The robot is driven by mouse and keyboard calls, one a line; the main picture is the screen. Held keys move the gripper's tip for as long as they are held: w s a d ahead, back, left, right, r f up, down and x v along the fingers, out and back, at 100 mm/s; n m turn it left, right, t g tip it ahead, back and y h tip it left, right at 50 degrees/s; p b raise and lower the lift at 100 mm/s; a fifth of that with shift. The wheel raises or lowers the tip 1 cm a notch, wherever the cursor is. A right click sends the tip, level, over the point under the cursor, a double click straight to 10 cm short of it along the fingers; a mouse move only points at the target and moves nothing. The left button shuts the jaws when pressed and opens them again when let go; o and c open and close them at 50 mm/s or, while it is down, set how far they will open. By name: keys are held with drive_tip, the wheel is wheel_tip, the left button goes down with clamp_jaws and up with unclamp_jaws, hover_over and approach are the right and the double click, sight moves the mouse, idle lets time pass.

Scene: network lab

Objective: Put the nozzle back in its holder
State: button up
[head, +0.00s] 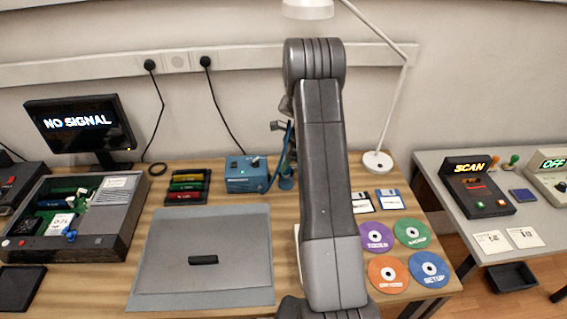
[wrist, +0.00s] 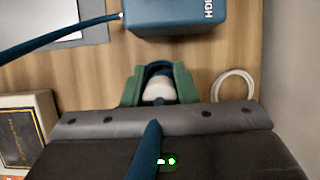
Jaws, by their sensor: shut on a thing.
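In the wrist view my gripper (wrist: 158,96), with green fingers, is shut on the nozzle (wrist: 157,89), which shows a pale end between the fingers. A thick blue part runs from it toward the camera. A dark blue curved piece lies just beyond the nozzle; I cannot tell whether it is the holder. In the head view my arm hides most of the gripper. The box also shows at the top of the wrist view (wrist: 175,15).
The grey mat (head: 170,250) has a small black bar (head: 203,260) on it. Discs and floppies lie right of my arm, near the white lamp base (head: 377,160). Left are an open computer case (head: 110,235) and a monitor (head: 80,125). A pale ring (wrist: 234,85) lies right of the gripper.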

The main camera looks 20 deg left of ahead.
drive_tip(key=shift+f, duration=0.45)
idle(0.5)
drive_tip(key=o, duration=1.4)
drive_tip(key=shift+c, duration=0.2)
drive_tip(key=shift+r, duration=0.1)
drive_tip(key=shift+r+p, duration=2.25)
drive_tip(key=shift+r, duration=1.65)
